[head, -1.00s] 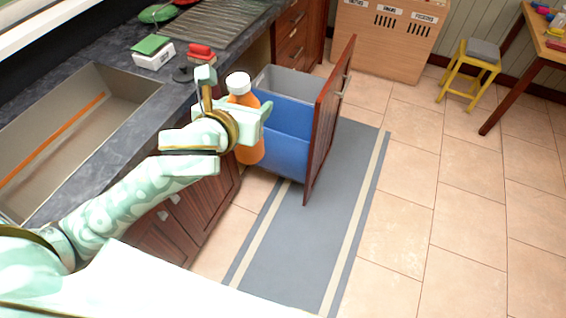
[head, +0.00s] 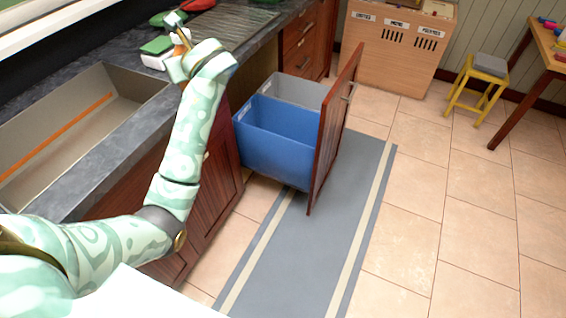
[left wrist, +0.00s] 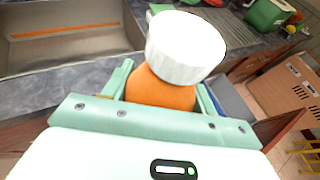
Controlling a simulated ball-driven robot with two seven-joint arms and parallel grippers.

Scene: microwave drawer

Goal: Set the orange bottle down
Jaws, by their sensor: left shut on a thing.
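The orange bottle (left wrist: 160,90) with its white cap (left wrist: 186,46) stands between the fingers of my left gripper (left wrist: 160,100) in the left wrist view, and the gripper is shut on it. I cannot tell whether the bottle touches the counter (head: 118,150). My right gripper is not in view.
A sink (head: 135,85) lies left of the arm. A green and white sponge box (head: 155,50) and a ribbed drainboard (head: 235,25) are close to the gripper. Below, a pulled-out drawer holds a blue bin (head: 275,140) and a grey bin (head: 298,90).

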